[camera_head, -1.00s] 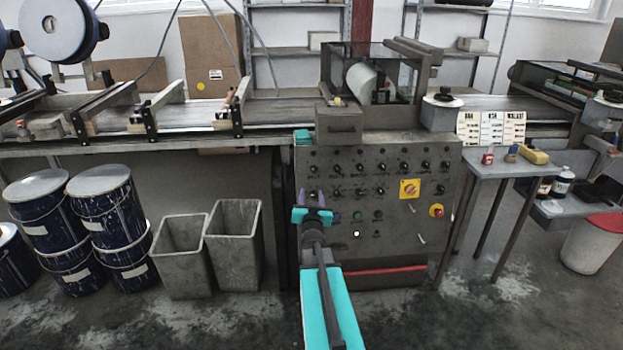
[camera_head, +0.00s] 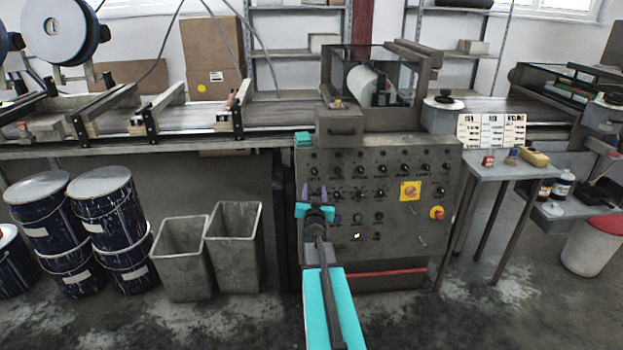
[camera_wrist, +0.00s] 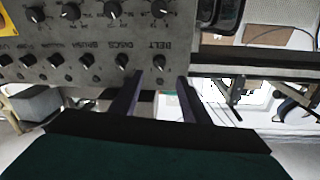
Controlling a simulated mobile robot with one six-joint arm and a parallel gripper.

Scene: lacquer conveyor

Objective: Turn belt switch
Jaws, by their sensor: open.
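The belt switch (camera_wrist: 160,62) is a dark round knob with a pale pointer line, beside the upside-down "BELT" label in the wrist view. In the head view it appears to be the leftmost knob (camera_head: 314,170) of the control panel's upper knob row. My gripper (camera_head: 315,192) is open and empty, its two purple fingers pointing at the panel just below that knob in the picture. In the wrist view the fingers of my gripper (camera_wrist: 160,88) stand apart, with the switch in line with the gap between their tips. I cannot tell whether they touch the panel.
The grey control panel (camera_head: 405,240) carries several other knobs close by, a yellow plate and a red button (camera_head: 437,213). A grey box (camera_head: 339,128) sits above the panel. Bins (camera_head: 233,245) and blue drums (camera_head: 104,205) stand left; a small table (camera_head: 495,170) stands right.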

